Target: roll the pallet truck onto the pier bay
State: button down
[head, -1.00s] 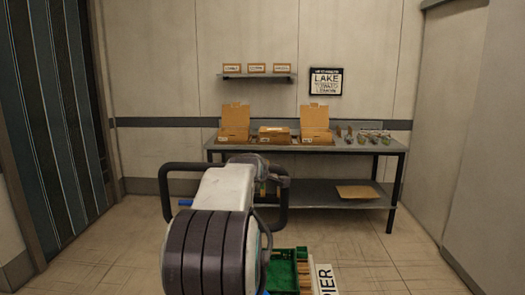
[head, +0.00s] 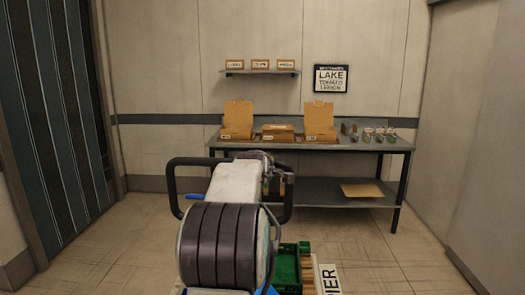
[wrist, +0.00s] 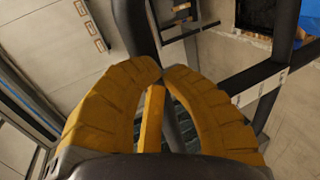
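The pallet truck's dark handle loop (head: 173,188) stands in front of me in the head view, with my arm across its middle. A green crate (head: 304,247) and brown wooden slats show low beyond my arm; most of the truck is hidden. A white sign lettered PIER (head: 329,279), partly cut off, lies at the bottom edge right of the crate; the bay's outline is not visible. In the wrist view, my gripper's yellow fingers (wrist: 161,74) close around a dark bar, which appears to be the handle. Their tips nearly meet.
A grey table (head: 345,146) with cardboard boxes (head: 237,120) and small items stands at the back wall. Its lower shelf holds a flat brown piece (head: 362,190). A dark striped panel (head: 55,110) is at left. Floor is clear at both sides.

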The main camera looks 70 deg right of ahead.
jog(key=shift+w+d+r+p, duration=0.15)
jog(key=shift+d+r+p, duration=0.15)
jog(key=shift+d, duration=0.05)
jog(key=shift+w+d+p, duration=0.15)
jog(key=shift+d+p, duration=0.15)
jog(key=shift+d, duration=0.2)
jog(key=shift+w+d+p, duration=0.15)
jog(key=shift+d+p, duration=0.1)
jog(key=shift+d, duration=0.25)
jog(key=shift+w+d+p, duration=0.1)
jog(key=shift+d+p, duration=0.2)
jog(key=shift+w+d+p, duration=0.7)
jog(key=shift+d+p, duration=1.05)
jog(key=shift+d, duration=0.4)
jog(key=s+a+b, duration=0.3)
jog(key=a+b, duration=0.5)
jog(key=a, duration=0.1)
jog(key=shift+a+f+b, duration=0.2)
jog(key=shift+f+b, duration=0.05)
jog(key=shift+b, duration=0.15)
